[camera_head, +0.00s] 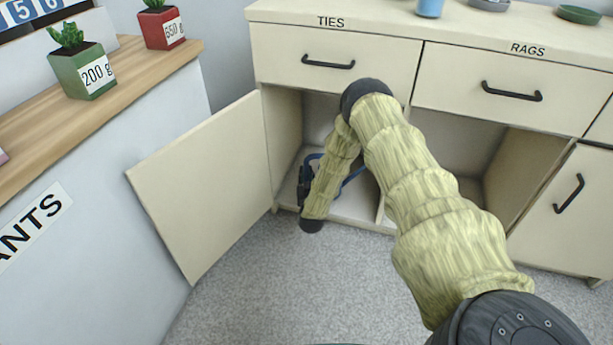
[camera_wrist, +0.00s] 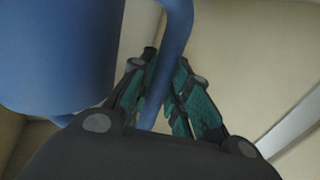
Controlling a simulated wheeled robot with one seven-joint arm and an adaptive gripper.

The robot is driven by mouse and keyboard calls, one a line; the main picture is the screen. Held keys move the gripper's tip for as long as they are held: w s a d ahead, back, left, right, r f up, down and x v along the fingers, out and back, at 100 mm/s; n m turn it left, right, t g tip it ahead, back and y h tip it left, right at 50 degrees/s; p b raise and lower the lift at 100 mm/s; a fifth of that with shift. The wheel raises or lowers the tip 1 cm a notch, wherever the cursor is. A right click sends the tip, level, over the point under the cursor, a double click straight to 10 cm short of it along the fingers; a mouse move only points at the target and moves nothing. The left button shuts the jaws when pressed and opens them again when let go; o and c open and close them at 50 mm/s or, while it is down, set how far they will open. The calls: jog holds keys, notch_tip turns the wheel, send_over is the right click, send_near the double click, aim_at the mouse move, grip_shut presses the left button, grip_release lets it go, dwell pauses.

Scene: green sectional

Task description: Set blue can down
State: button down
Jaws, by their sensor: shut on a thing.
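The blue can (camera_wrist: 60,50) fills the left of the wrist view, and its curved blue handle (camera_wrist: 176,35) runs down between my fingers. My gripper (camera_wrist: 160,85) is shut on this handle. In the head view, my gripper (camera_head: 304,184) is inside the open left compartment (camera_head: 350,207) under the TIES drawer. Only blue curved parts of the can (camera_head: 352,176) show there; my arm hides most of it. I cannot tell whether the can touches the compartment floor.
The cabinet door (camera_head: 205,190) stands open at the left. The TIES drawer (camera_head: 335,62) and RAGS drawer (camera_head: 510,90) are shut above. A blue cup (camera_head: 430,8) stands on the cabinet top. Potted plants, one in a green pot (camera_head: 88,72), stand on the left counter. The grey floor (camera_head: 270,280) in front is clear.

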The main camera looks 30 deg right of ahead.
jog(key=shift+f, duration=0.3)
jog(key=c, duration=1.4)
grip_release()
jog(key=shift+o, duration=0.2)
